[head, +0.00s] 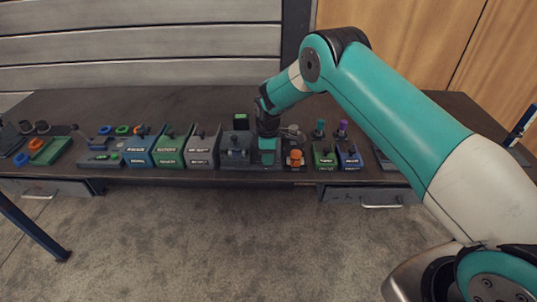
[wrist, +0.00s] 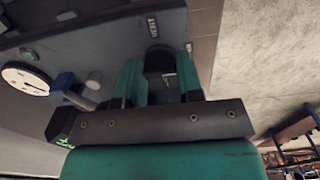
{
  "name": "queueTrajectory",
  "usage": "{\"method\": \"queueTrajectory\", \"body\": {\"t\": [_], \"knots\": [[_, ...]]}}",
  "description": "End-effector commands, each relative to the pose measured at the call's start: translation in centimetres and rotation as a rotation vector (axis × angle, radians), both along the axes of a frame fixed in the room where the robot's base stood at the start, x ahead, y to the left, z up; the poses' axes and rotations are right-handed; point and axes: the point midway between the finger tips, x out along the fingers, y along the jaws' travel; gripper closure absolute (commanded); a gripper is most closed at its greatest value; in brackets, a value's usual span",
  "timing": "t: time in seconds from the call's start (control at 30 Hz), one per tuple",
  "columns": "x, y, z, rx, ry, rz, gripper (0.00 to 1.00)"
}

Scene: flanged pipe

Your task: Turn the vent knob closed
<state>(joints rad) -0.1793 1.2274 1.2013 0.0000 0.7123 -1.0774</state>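My gripper (head: 267,157) points down at the bench's front edge, among the pipe fittings, in the head view. In the wrist view my gripper (wrist: 158,72) has its two teal fingers apart, one on each side of a dark knob-like part (wrist: 158,55). This may be the vent knob; I cannot tell for sure. Whether the fingers touch it is not clear. A small white marking (wrist: 152,27) sits just beyond it on the grey panel. In the head view the gripper hides this part.
A round white gauge (wrist: 25,79) and a blue fitting with a grey cylinder (wrist: 72,88) lie left of the fingers. An orange-topped fitting (head: 295,158) stands right of my gripper. Labelled bins (head: 170,150) stand to the left, green and blue bins (head: 337,158) to the right.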

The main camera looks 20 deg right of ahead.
Motion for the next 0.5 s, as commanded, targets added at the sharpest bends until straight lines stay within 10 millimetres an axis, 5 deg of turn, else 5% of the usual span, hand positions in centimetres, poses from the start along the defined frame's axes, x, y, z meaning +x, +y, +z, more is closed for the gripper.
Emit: {"method": "queueTrajectory", "body": {"t": [0.5], "knots": [[-0.02, -0.03, -0.29, -0.001, 0.001, -0.176, 0.9]]}}
